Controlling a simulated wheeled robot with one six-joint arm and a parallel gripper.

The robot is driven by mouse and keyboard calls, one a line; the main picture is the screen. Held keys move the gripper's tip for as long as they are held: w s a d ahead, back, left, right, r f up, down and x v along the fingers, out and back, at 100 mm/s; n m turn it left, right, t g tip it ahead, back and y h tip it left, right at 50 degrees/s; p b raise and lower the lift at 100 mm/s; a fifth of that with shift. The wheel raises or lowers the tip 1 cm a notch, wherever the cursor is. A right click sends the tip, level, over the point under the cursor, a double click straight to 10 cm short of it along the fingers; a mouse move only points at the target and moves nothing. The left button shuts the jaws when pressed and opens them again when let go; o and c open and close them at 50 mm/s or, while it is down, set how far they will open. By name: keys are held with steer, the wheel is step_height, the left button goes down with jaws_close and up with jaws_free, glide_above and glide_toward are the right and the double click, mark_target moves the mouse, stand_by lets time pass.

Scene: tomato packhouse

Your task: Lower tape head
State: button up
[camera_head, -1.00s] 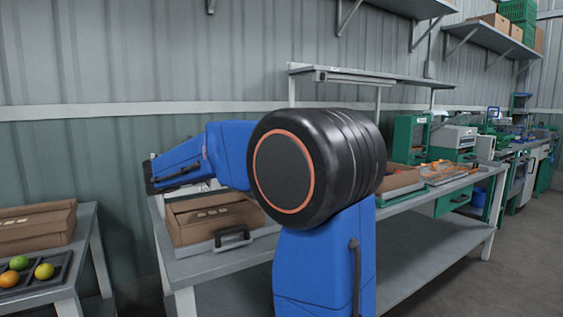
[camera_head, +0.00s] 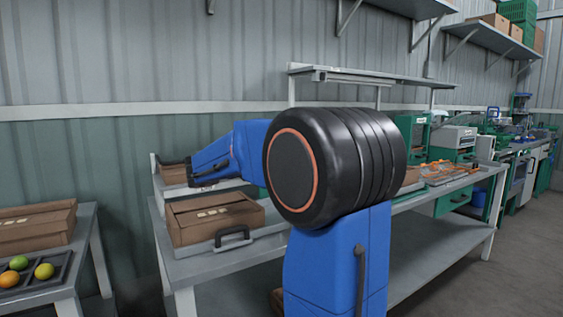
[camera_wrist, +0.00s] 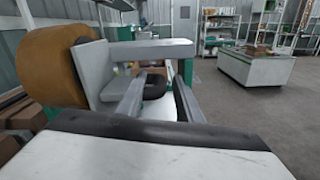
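In the wrist view a large brown tape roll (camera_wrist: 56,68) sits at the left, on a grey bracket that appears to be the tape head (camera_wrist: 115,65). A grey bar runs right from its top. My gripper (camera_wrist: 158,78) is open, its two grey fingers apart and pointing toward the bar. A dark rounded piece (camera_wrist: 155,87), perhaps a handle, shows between the fingers; I cannot tell whether they touch it. In the head view my gripper is hidden, and I cannot make out the tape head behind my arm.
In the head view a brown carton (camera_head: 213,217) lies on the grey bench (camera_head: 225,266), with a black handle (camera_head: 232,237) before it. A side table at left holds a fruit tray (camera_head: 62,272). The wrist view shows open floor (camera_wrist: 222,106) and a white-topped table (camera_wrist: 256,66).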

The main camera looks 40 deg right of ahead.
jaws_close()
step_height(320, 180, down, 6)
stand_by(0.3)
jaws_free()
steer(key=v, duration=1.7)
steer(key=shift+a, duration=0.25)
steer(key=shift+s+f, duration=0.1)
